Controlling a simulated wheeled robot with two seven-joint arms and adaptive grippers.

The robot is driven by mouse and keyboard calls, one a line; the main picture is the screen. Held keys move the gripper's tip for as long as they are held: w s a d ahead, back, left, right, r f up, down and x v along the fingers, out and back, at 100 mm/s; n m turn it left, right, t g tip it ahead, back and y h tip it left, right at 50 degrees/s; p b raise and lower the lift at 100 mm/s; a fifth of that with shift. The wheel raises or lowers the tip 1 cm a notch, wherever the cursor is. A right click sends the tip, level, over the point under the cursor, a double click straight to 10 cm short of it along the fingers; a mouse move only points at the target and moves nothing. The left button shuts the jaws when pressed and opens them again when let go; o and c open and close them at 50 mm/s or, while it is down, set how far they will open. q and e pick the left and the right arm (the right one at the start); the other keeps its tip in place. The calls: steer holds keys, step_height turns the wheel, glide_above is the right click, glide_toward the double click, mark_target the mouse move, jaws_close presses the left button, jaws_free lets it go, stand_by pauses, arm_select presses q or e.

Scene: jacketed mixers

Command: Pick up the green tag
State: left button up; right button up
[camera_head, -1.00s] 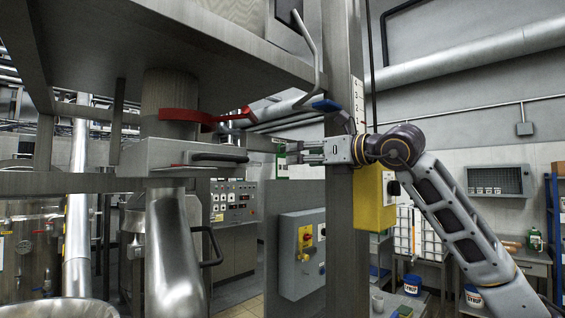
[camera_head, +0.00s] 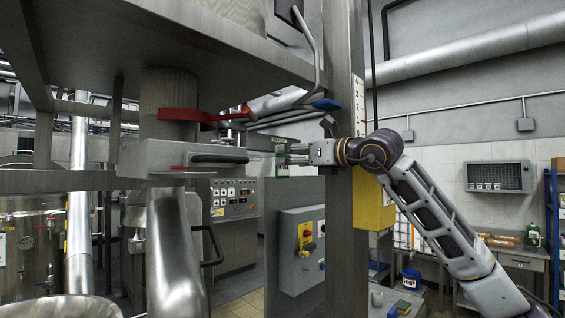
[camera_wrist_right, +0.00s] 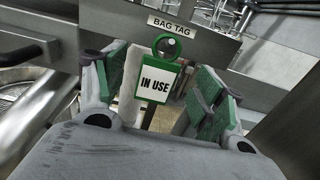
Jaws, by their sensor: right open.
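The green tag (camera_wrist_right: 161,82) hangs in the right wrist view, a green frame with a ring at its top and a white face reading "IN USE". It hangs just below a grey bar with a "BAG TAG" label (camera_wrist_right: 172,24). My right gripper (camera_wrist_right: 166,88) is open, with one green-padded finger on each side of the tag. I cannot tell whether either finger touches it. In the head view my right gripper (camera_head: 291,154) points left near the end of the grey clamp bar, and the tag is too small to make out clearly. My left gripper is out of view.
A steel post (camera_head: 339,230) stands just below and behind my right wrist. A grey clamp housing with a dark handle (camera_head: 215,158) and a red lever (camera_head: 185,115) lie to the left. A blue-tipped handle (camera_head: 325,104) hangs above. A yellow box (camera_head: 373,205) sits on the post.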

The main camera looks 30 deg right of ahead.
steer(key=p+x, duration=0.1)
steer(key=x, duration=0.2)
steer(key=shift+w, duration=0.1)
steer(key=shift+c, duration=0.3)
steer(key=c, duration=0.8)
